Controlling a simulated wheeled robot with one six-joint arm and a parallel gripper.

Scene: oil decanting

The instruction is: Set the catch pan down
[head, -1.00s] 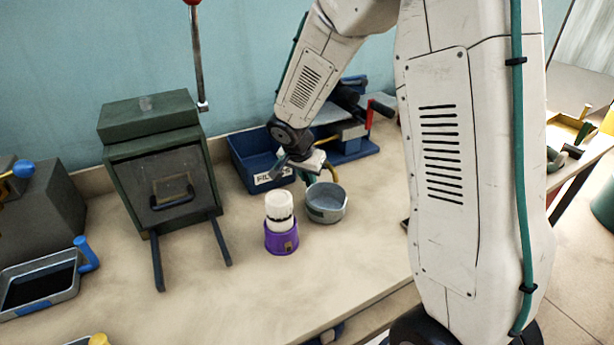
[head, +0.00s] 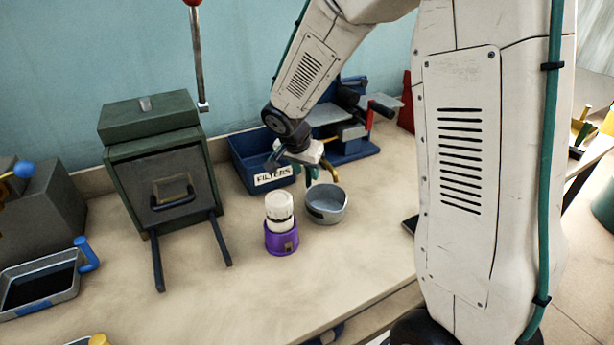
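A round grey pan (head: 326,205), which looks like the catch pan, sits upright on the bench just right of the purple-based container. My gripper (head: 320,177) is just above and behind the pan's rim. Its teal and yellow fingers stand apart, and I see nothing held between them. The pan's far side is partly close behind the fingers, so I cannot tell whether a fingertip touches it.
A white-topped cup in a purple base (head: 281,237) stands left of the pan. A blue FILTERS bin (head: 250,178) and a blue press-like device (head: 350,148) are behind. A green box (head: 160,165) with two dark rails stands left.

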